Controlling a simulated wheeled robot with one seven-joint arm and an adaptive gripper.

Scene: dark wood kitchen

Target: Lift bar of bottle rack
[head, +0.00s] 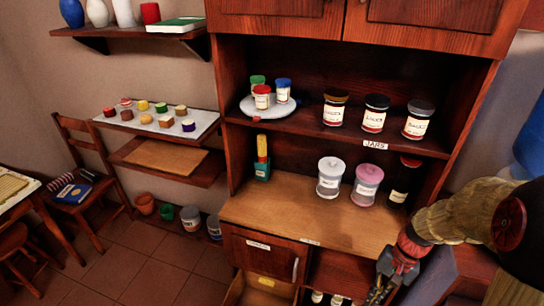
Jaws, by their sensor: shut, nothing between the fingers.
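My gripper (378,292) is at the lower right, in front of the open lower compartment of the dark wood cabinet. It points down and is shut, with nothing held. Bottle tops (318,297) show at the bottom edge of the picture, inside that compartment, left of my gripper. They may stand in the bottle rack. The rack's bar cannot be made out; the picture edge cuts off the lower part, and my gripper covers some of the right side.
The wooden counter (285,212) above carries lidded jars (330,177) and a dark bottle (400,188). A drawer (262,287) stands open left of the compartment. More jars (375,112) stand on the shelf above.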

